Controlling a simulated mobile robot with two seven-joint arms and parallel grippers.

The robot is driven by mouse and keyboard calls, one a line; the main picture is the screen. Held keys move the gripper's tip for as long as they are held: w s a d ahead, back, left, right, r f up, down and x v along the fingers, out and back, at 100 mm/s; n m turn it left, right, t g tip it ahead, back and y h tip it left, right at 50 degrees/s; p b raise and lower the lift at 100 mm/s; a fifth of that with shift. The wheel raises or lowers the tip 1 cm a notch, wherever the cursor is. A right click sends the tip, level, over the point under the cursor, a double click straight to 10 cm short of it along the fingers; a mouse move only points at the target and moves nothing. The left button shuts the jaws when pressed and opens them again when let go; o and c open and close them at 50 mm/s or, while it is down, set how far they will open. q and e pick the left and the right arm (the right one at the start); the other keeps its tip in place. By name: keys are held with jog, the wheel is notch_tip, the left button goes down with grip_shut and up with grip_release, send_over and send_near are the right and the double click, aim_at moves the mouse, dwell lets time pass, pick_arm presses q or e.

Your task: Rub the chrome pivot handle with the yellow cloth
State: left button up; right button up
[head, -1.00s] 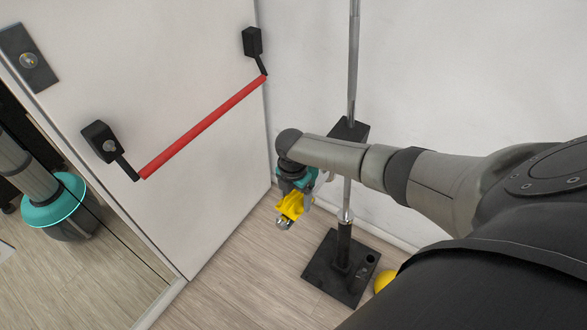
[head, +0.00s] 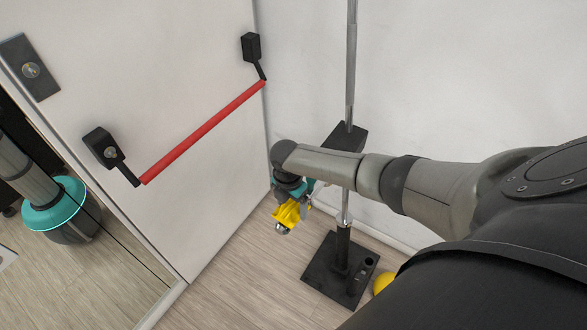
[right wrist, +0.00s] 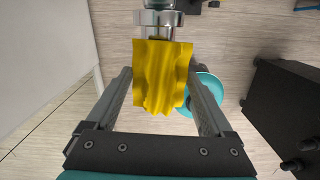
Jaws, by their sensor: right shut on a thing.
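My right gripper (head: 288,200) reaches down beside the upright post, near the door corner. In the right wrist view its two fingers (right wrist: 160,88) are shut on the yellow cloth (right wrist: 161,85), which hangs in folds between them. The cloth also shows in the head view (head: 287,214). A chrome part (right wrist: 158,19), apparently the pivot handle, shows right at the far edge of the cloth. Its chrome end shows in the head view (head: 282,228) below the cloth. The cloth hides where they meet, so I cannot tell contact. My left gripper is out of view.
A door with a red push bar (head: 205,132) stands on the left. The upright chrome post (head: 351,70) stands on a black base plate (head: 322,280) beside my right forearm. A yellow ball (head: 383,283) is next to the plate. The floor left of the plate is clear.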

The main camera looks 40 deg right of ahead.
aim_at(282, 221)
jog(key=shift+s+a+f+p, duration=0.1)
jog(key=shift+s+a+p, duration=0.15)
jog(key=shift+a, duration=0.45)
jog(key=shift+s+a+f+p, duration=0.1)
jog(key=shift+s+a+p, duration=0.2)
jog(key=shift+a, duration=0.4)
jog(key=shift+s+a+f+p, duration=0.1)
jog(key=shift+s+a+p, duration=0.15)
jog(key=shift+a, duration=0.45)
jog(key=shift+r, duration=0.1)
jog(key=shift+r, duration=3.5)
jog(key=shift+w, duration=0.1)
